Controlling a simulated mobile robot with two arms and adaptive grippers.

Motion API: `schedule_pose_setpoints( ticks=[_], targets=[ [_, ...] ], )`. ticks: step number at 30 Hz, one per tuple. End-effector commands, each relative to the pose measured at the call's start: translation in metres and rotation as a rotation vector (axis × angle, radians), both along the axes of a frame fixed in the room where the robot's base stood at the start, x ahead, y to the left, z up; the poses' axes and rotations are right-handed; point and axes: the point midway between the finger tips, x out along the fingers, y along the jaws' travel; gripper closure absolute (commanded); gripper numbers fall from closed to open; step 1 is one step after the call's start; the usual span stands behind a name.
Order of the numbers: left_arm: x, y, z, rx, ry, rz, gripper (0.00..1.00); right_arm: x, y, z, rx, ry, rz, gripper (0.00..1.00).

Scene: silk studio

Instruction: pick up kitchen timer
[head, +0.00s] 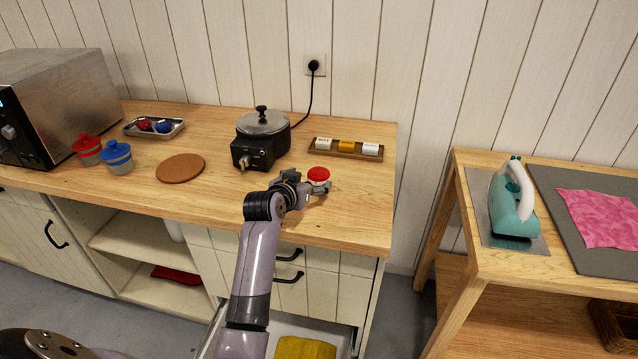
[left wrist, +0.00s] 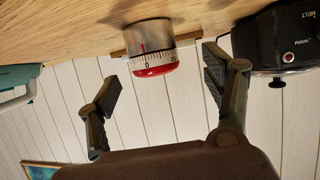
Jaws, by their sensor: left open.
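The kitchen timer (head: 318,173) has a red top and stands on the wooden counter near its right end. The gripper is open and empty. My right gripper is not in view.
A black melting pot (head: 262,140) stands left of the timer, and a wooden tray (head: 327,150) with small jars lies behind it. A round cork mat (head: 181,168) lies further left. An open drawer (head: 342,338) holds yellow cloth. The counter right of the timer is clear.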

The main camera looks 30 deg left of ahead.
Motion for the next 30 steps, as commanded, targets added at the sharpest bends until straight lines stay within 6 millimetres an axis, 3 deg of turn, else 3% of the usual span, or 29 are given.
schedule_pose_setpoints(
  ticks=[5, 18, 27, 30],
  targets=[
    [0.010, 0.000, -0.004, -0.001, 0.000, 0.000, 0.26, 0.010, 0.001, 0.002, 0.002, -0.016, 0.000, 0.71],
    [0.055, -0.002, -0.020, -0.001, 0.000, 0.000, 0.26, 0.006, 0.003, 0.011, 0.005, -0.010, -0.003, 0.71],
    [0.057, -0.002, -0.022, 0.000, 0.000, 0.001, 0.26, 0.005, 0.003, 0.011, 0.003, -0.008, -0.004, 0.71],
    [0.057, -0.002, -0.022, 0.000, 0.000, 0.001, 0.32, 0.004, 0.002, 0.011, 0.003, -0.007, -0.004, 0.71]
  ],
)
